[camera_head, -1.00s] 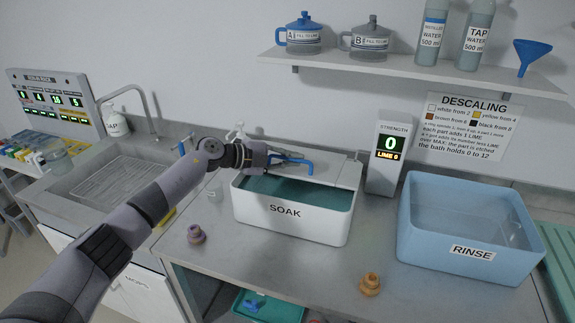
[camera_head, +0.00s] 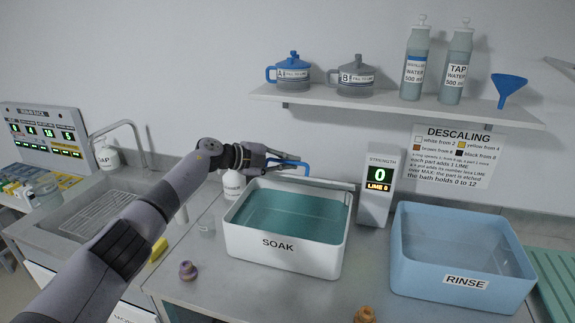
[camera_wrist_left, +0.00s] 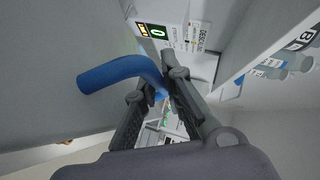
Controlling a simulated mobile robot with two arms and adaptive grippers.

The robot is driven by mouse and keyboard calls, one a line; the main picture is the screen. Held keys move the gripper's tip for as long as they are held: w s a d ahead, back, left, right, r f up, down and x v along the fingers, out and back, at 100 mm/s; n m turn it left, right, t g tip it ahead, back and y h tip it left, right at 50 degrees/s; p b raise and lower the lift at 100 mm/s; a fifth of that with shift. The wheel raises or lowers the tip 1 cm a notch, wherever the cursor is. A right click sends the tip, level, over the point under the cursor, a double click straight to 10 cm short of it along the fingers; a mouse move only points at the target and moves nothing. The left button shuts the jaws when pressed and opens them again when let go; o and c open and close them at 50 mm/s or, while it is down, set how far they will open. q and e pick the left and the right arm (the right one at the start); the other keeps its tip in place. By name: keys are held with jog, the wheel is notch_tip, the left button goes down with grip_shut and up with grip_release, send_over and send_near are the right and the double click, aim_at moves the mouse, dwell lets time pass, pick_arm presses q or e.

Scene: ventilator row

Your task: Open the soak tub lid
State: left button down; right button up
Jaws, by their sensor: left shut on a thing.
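The white soak tub (camera_head: 283,257) stands on the counter with its top open, and teal liquid shows inside. Its pale lid (camera_head: 318,184) is raised at the tub's rear edge and shows only as a thin, nearly edge-on strip. My left gripper (camera_head: 284,163) is shut on the blue lid handle (camera_head: 300,168) above the back of the tub. In the left wrist view the fingers (camera_wrist_left: 157,97) are around the bent blue handle (camera_wrist_left: 118,73), with a broad grey surface, probably the lid, beside it. My right gripper is not in view.
The strength display (camera_head: 377,185) stands just right of the tub, reading 0. A blue rinse tub (camera_head: 455,265) is further right. A white bottle (camera_head: 233,184) and small clear cup (camera_head: 206,227) are at the left. A shelf (camera_head: 400,107) hangs above.

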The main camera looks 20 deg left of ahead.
pick_arm(q)
jog(key=shift+r, duration=0.15)
jog(key=c, duration=2)
grip_release()
jog(key=shift+o, duration=0.2)
jog(key=shift+s+a, duration=0.1)
jog(key=shift+a, duration=0.05)
jog(key=shift+s+a, duration=0.2)
jog(key=shift+a, duration=0.1)
jog(key=v, duration=1.1)
jog(key=shift+d, duration=0.1)
